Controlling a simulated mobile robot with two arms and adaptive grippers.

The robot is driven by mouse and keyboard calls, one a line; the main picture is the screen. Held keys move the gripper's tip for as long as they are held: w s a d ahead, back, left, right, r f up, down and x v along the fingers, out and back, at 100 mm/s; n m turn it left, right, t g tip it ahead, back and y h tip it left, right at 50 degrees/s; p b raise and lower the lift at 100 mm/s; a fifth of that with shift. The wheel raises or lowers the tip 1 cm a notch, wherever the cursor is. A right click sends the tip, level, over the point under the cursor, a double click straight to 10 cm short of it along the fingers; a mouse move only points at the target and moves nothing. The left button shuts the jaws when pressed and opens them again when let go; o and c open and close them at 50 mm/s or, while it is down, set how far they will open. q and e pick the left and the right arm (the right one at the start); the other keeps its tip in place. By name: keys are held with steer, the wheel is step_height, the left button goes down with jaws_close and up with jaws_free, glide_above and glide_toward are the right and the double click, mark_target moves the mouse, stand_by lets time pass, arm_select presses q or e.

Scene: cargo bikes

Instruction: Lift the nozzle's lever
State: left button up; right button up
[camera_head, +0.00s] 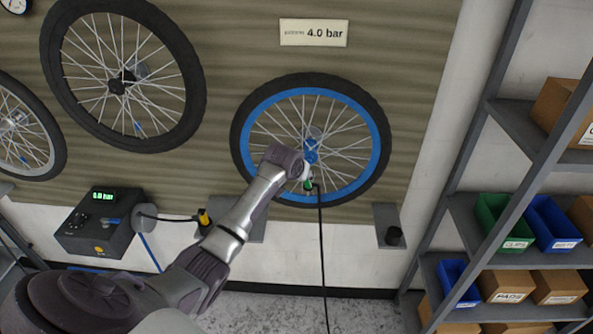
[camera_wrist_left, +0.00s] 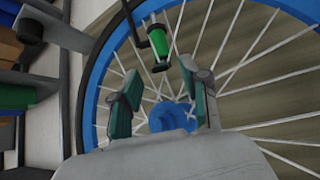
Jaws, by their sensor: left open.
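The nozzle (camera_head: 308,185) is a small green piece at the lower part of the blue-rimmed wheel (camera_head: 376,125), with a black hose (camera_head: 322,250) hanging from it. In the left wrist view the nozzle (camera_wrist_left: 159,41) has a green body with dark ends. A thin dark bent part (camera_wrist_left: 133,22) is beside it; I cannot tell whether this is the lever or the hose. My left gripper (camera_head: 307,172) is just above the nozzle in the head view. In the left wrist view its fingers (camera_wrist_left: 160,70) are apart and empty, with the nozzle just beyond their tips. My right gripper is not in view.
A dark pump box (camera_head: 95,222) with a green display stands at left. A "4.0 bar" sign (camera_head: 313,33) hangs above the wheel. Other wheels (camera_head: 122,82) hang at left. A grey shelf rack (camera_head: 465,150) with bins and boxes stands at right. Spokes lie close behind the gripper.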

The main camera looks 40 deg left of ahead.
arm_select(q)
steer(key=v, duration=0.8)
steer(key=shift+s+r, duration=0.1)
